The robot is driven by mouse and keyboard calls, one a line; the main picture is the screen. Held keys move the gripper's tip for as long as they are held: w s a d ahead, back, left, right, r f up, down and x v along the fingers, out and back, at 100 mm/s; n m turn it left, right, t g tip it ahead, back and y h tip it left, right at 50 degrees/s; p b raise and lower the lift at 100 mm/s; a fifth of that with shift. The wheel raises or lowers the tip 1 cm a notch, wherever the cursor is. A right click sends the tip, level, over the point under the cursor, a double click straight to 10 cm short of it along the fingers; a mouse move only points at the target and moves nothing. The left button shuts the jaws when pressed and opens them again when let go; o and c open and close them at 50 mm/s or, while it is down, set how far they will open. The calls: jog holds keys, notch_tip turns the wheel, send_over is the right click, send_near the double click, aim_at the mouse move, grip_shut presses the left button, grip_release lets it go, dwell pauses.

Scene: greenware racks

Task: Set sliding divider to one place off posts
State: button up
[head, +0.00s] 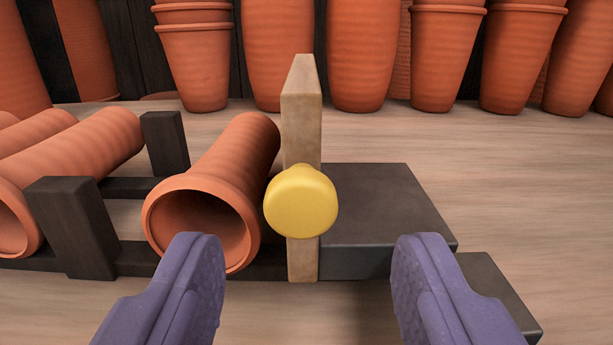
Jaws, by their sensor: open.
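The sliding divider (302,115) is an upright tan wooden board with a round yellow knob (300,202) on its near face. It stands on a dark rack, just right of a clay pot (205,205) lying on its side with its mouth toward me. Dark posts (75,225) rise left of that pot, one near and one farther back (165,142). My gripper (308,275) is open and empty, with purple fingers to the left and right of the knob and nearer to me. Neither finger appears to touch the knob or divider.
More clay pots (75,150) lie on the rack at left. A flat dark block (380,215) lies right of the divider, with a lower dark piece (495,290) nearer. Upright pots (440,60) line the back. The wooden surface at right (530,190) is clear.

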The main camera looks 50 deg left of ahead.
aim_at(295, 210)
jog(key=p+x, duration=0.1)
jog(key=x, duration=0.3)
jog(key=shift+s+a, duration=0.1)
jog(key=shift+s, duration=0.1)
jog(key=shift+w+a, duration=0.1)
jog(key=shift+w, duration=0.1)
jog(key=shift+c, duration=0.3)
grip_shut()
jog(key=shift+s, duration=0.1)
